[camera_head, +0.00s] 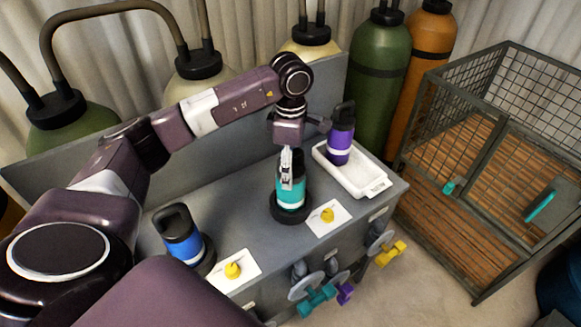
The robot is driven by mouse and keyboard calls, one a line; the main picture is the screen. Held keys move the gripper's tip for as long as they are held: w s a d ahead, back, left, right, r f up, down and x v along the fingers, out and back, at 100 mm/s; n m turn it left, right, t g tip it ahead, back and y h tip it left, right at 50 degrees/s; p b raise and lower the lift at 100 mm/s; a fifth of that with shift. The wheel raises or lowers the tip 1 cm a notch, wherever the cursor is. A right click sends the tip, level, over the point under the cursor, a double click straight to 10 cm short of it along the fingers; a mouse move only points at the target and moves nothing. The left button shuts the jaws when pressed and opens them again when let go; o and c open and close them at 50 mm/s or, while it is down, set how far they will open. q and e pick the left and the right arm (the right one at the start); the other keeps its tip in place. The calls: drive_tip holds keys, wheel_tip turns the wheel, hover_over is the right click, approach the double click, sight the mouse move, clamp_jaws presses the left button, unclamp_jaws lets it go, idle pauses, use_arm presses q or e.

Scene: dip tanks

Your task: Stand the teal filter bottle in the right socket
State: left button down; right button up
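The teal filter bottle (291,193) has a white band near its base and a dark top. It looks upright in the black ring of the right socket (276,209); whether it is fully seated is hard to see. My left gripper (287,172) points down at the bottle from above. One grey finger lies in front of the bottle's upper part; the other finger is hidden, so whether it grips is unclear. A blue bottle (181,236) stands at the left socket (208,259). My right gripper is out of view.
A purple bottle (339,148) stands in a white tray (373,180) at the bench's right end. White cards with yellow knobs (327,215) (233,269) lie by the sockets. Colored valve handles (391,253) stick out in front. A wire cage (490,165) and gas cylinders (379,85) stand beyond.

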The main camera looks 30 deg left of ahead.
use_arm(q)
drive_tip(key=c, duration=0.7)
unclamp_jaws()
drive_tip(key=shift+c, duration=0.2)
drive_tip(key=shift+r, duration=0.1)
drive_tip(key=shift+r, duration=0.2)
wheel_tip(320, 180, up, 10)
drive_tip(key=shift+b, duration=0.9)
drive_tip(key=shift+r, duration=0.9)
drive_tip(key=shift+f, duration=0.1)
